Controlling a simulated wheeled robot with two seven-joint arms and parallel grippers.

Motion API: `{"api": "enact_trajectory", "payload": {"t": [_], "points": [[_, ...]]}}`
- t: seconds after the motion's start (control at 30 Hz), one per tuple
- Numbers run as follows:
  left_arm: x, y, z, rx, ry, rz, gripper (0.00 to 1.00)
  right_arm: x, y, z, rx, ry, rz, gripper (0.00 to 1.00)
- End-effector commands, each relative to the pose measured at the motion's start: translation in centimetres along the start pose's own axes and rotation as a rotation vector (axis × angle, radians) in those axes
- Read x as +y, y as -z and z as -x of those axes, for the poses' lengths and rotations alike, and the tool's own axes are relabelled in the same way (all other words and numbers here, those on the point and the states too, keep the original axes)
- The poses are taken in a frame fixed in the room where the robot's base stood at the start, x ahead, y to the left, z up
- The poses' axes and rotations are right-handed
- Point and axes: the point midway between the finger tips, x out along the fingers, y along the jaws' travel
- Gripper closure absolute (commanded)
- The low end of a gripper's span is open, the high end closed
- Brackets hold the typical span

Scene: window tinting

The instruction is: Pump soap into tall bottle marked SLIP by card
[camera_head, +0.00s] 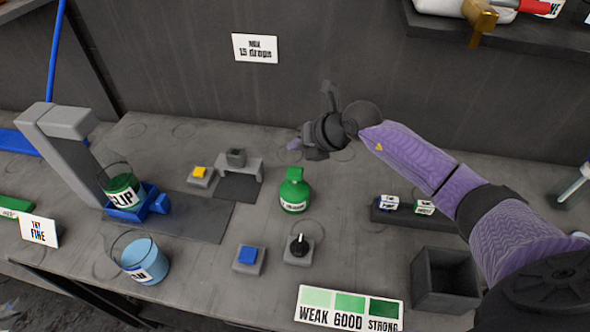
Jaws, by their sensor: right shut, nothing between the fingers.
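My left gripper is out of view.
A yellow button (200,172), a blue button (248,255) and a black knob (299,245) sit on grey blocks. A WEAK GOOD STRONG colour card (349,307) lies in front. An open grey bin (445,282) stands at right.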

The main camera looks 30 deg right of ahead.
Motion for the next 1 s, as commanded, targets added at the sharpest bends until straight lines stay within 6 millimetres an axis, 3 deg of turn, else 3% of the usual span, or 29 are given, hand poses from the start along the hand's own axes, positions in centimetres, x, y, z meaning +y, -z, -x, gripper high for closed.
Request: {"api": "enact_trajectory", "payload": {"t": [1.0], "points": [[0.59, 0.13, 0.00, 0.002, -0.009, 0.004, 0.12, 0.00, 0.00, 0.00, 0.000, 0.000, 0.000, 1.00]]}}
